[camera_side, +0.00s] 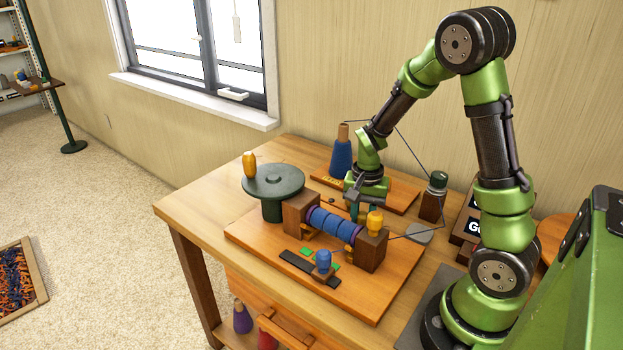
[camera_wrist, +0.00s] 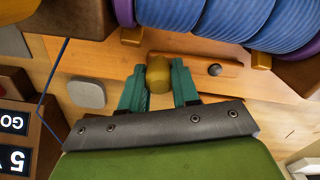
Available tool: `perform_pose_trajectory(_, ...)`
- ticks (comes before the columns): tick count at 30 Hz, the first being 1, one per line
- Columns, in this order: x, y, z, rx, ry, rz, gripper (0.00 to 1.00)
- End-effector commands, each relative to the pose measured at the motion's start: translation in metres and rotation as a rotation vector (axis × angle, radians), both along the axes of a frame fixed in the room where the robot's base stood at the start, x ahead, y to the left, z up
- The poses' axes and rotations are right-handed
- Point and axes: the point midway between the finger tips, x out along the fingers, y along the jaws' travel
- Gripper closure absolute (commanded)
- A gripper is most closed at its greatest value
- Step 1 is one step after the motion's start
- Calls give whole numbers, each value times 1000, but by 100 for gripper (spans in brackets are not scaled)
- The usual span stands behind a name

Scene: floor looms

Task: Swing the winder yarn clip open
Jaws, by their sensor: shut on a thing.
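The winder holds a roll of blue yarn (camera_side: 333,224) between two brown blocks; the roll also shows at the top of the wrist view (camera_wrist: 235,22). Beside the roll, a flat orange-brown bar with a dark round screw, which looks like the yarn clip (camera_wrist: 190,68), lies on the wooden board. A brass-coloured knob (camera_wrist: 158,74) stands at its left part. My gripper (camera_wrist: 159,88) has its green fingers on either side of this knob and is shut on it. In the side view my gripper (camera_side: 362,208) is low behind the roll, and the clip is hidden there.
A yellow knob (camera_side: 375,222) tops the right block. A dark green disc (camera_side: 273,181) stands left of the winder, a blue yarn cone (camera_side: 341,156) behind it. A thread runs to a dark post (camera_side: 433,198) at right. A grey pad (camera_wrist: 87,93) lies near my gripper.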

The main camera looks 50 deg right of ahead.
Motion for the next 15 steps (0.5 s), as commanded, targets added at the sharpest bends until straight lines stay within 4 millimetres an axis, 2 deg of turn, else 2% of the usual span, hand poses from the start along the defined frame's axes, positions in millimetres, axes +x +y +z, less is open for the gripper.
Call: perform_pose_trajectory(15,3,2,3,-7,-13,-65,100)
